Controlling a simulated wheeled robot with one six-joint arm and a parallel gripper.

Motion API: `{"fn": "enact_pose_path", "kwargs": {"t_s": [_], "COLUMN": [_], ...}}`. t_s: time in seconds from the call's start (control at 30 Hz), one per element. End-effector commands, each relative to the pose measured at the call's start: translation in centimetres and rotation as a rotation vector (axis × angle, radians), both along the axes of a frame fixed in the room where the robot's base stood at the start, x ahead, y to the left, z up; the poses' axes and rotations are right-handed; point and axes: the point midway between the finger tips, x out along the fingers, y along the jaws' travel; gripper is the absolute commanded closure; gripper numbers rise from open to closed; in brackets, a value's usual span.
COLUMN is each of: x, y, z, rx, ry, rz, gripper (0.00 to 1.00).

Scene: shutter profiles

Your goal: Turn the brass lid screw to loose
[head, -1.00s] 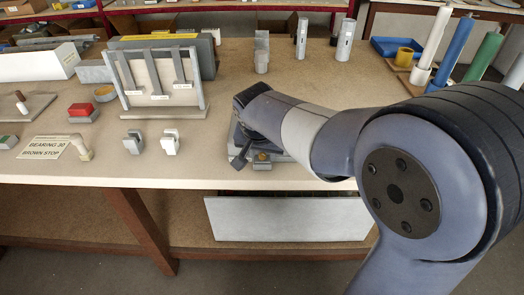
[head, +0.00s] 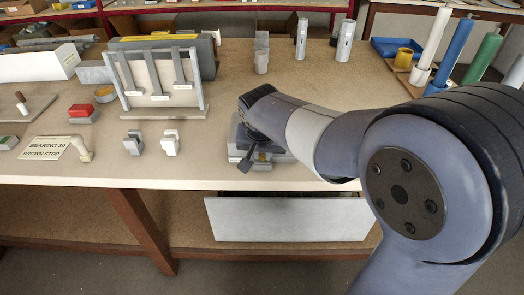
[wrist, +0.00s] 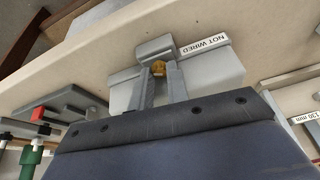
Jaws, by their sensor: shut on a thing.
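The brass lid screw (wrist: 159,68) shows between my fingertips in the wrist view, at the front of a grey box (wrist: 212,68). My gripper (wrist: 162,78) is shut on it, one finger on each side. The fingers hide part of the screw, so I cannot read its turn. In the head view the grey box (head: 279,158) sits near the bench's front edge, partly under my arm. My gripper (head: 247,163) is at its left front there, and a small brass spot (head: 262,157) shows beside it.
A "NOT WIRED" label (wrist: 204,44) lies by the box. The bench (head: 225,110) is clear just behind the box.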

Motion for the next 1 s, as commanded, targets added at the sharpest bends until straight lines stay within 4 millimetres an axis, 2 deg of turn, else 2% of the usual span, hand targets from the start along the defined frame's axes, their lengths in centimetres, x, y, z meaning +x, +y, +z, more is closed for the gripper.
{"fn": "enact_pose_path", "kwargs": {"t_s": [0.5,1.0], "x": [0.10,0.12], "y": [-0.40,-0.46], "z": [0.15,0.06], "rx": [0.002,0.000], "ry": [-0.002,-0.001], "rz": [0.340,0.454], "gripper": [1.00,1.00]}}
